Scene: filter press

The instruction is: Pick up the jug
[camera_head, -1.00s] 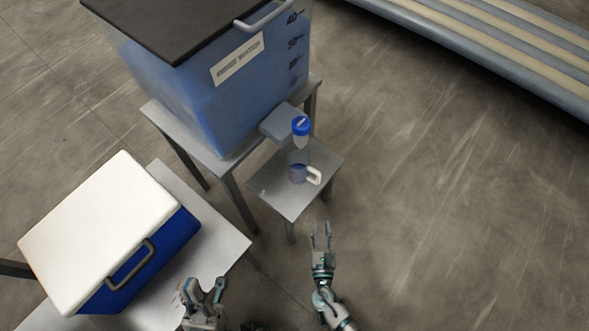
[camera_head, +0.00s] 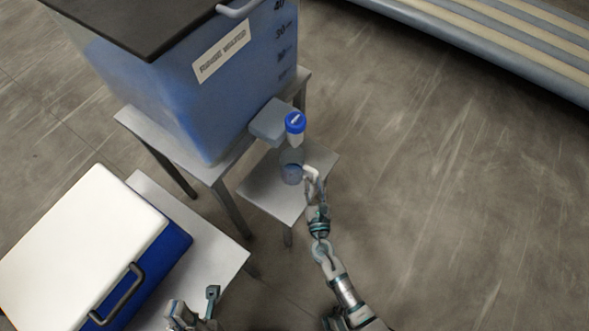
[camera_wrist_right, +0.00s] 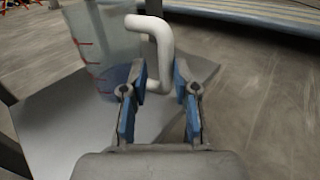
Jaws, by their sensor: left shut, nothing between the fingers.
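The jug (camera_head: 291,166) is clear with some blue liquid low in it and a white handle (camera_head: 311,171). It stands upright on the small grey table. In the right wrist view the jug (camera_wrist_right: 108,45) has red marks on its wall, and its handle (camera_wrist_right: 158,40) reaches between my fingers. My right gripper (camera_head: 315,188) is at the handle; in the wrist view my right gripper (camera_wrist_right: 161,82) is open around the handle's lower part, its left finger very close to it. My left gripper (camera_head: 195,305) is shut and empty at the bottom edge, away from the jug.
The small table (camera_head: 262,188) stands below the large blue rinse water tank (camera_head: 215,90) and its grey spout block (camera_head: 268,120). A white-lidded blue cooler (camera_head: 80,250) is at left.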

